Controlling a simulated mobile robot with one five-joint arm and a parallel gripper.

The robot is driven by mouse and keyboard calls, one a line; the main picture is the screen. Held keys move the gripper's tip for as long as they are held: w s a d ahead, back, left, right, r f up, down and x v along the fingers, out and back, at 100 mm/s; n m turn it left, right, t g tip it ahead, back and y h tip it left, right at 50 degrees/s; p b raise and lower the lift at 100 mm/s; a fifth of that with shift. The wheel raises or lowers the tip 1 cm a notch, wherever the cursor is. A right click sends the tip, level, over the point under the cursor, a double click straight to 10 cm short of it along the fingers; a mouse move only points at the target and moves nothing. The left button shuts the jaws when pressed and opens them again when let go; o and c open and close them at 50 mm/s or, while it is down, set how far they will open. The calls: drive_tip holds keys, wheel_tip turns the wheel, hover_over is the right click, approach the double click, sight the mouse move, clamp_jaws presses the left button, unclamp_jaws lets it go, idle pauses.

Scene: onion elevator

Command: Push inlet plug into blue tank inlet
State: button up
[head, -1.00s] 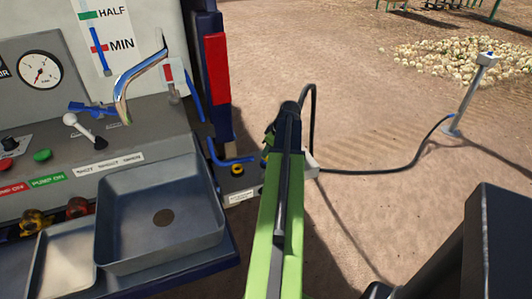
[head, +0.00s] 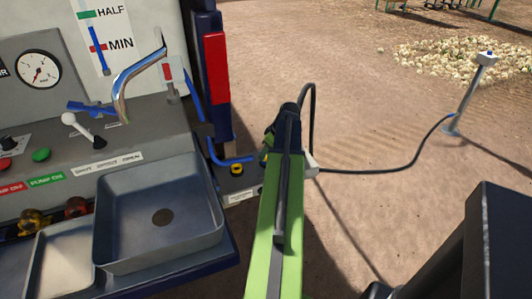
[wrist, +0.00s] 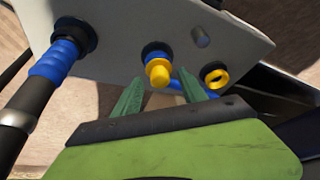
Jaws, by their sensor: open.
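In the wrist view, a black hose end with a ribbed blue sleeve (wrist: 52,64), likely the inlet plug, meets a dark round port (wrist: 75,37) on a pale panel. I cannot tell how deep it sits. A yellow stub (wrist: 158,70) with a blue and black collar (wrist: 154,48) sticks out of the panel to its right. My gripper (wrist: 160,77) is open, its green fingers on either side of the yellow stub, without a visible grip. In the head view my arm hides the gripper and most of the panel; the hose (head: 375,171) shows beyond it.
A yellow ring fitting (wrist: 215,77) and a grey peg (wrist: 201,37) are on the panel close to the right finger. In the head view, a sink (head: 160,215) and control panel stand left. The hose runs to a post (head: 470,95). Bare ground lies between.

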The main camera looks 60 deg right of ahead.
drive_tip(key=p+v, duration=1.5)
drive_tip(key=v, duration=0.2)
drive_tip(key=shift+r+p, duration=0.2)
drive_tip(key=shift+p, duration=0.15)
